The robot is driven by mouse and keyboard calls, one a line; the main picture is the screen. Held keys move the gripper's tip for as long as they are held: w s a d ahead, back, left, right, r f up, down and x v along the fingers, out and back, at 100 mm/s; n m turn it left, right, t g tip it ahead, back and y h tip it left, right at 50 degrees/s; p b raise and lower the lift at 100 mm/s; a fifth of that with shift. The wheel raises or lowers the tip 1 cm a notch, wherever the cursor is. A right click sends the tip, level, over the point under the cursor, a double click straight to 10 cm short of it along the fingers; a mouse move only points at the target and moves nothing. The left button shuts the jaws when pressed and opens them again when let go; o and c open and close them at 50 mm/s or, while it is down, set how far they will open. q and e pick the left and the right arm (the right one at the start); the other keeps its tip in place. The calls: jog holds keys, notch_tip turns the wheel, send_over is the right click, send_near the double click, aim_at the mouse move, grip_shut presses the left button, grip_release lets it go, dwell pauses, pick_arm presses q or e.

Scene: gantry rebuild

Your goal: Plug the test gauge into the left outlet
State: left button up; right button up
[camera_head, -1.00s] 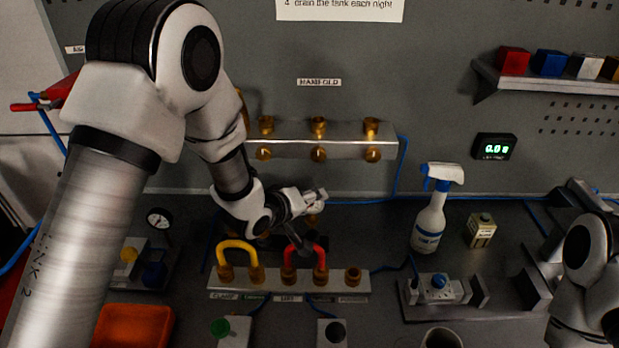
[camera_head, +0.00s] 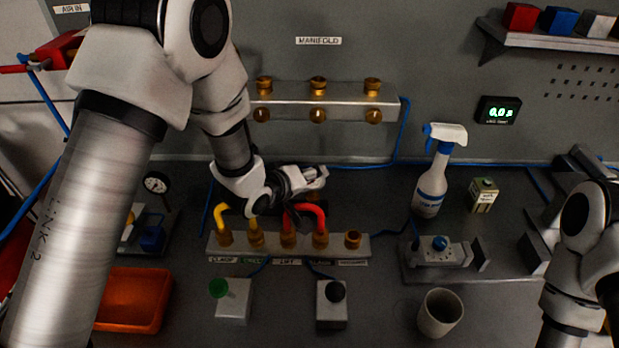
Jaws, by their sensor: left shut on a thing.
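The test gauge (camera_head: 157,183), with a round white dial, stands at the left beside my left arm. The manifold (camera_head: 345,100) is a metal bar on the back wall with brass fittings above and on its front. Its left outlet (camera_head: 261,114) shows empty, just right of my left arm. My left gripper (camera_head: 290,206) is over the front fitting strip, shut on the red hose loop (camera_head: 318,217). My arm and wrist hide part of the grip. The loop's brass ends appear seated in the strip. My right arm enters at the right; its gripper is out of view.
The fitting strip (camera_head: 353,255) also carries a yellow hose loop (camera_head: 253,224). An orange tray (camera_head: 133,300) lies front left.

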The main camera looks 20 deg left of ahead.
pick_arm(q)
jog(key=o, duration=1.4)
jog(key=shift+c, duration=0.2)
jog(key=v, duration=1.2)
jog(key=shift+s, duration=0.1)
